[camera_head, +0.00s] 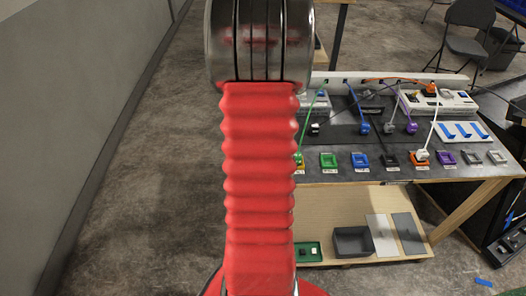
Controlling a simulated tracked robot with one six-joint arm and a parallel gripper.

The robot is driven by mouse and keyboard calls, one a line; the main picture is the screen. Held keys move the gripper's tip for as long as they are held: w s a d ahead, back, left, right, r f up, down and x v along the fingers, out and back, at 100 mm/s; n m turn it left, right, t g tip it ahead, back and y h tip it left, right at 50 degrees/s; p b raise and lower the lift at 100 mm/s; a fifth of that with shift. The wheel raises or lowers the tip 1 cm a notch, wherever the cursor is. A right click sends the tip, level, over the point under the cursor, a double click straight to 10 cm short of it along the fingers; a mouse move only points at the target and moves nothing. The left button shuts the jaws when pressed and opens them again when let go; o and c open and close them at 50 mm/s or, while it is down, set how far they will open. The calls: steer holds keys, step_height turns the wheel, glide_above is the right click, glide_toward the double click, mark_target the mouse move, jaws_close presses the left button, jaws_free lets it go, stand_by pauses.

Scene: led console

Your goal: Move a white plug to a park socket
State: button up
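A white plug (422,155) on a white cable sits at the orange socket (420,163) in the front row of the console; I cannot tell how deeply it is seated. Which one is a park socket cannot be read from the small labels. My gripper is not in view. My red arm fills the middle of the picture and hides the console's left end.
Other plugs stand farther back: blue (365,128), grey (388,127), purple (411,127) and black (315,129). Their cables rise to a rear strip. Blue switches (463,131) lie at the right. A dark bin (353,242) stands on the lower shelf. Left floor is clear.

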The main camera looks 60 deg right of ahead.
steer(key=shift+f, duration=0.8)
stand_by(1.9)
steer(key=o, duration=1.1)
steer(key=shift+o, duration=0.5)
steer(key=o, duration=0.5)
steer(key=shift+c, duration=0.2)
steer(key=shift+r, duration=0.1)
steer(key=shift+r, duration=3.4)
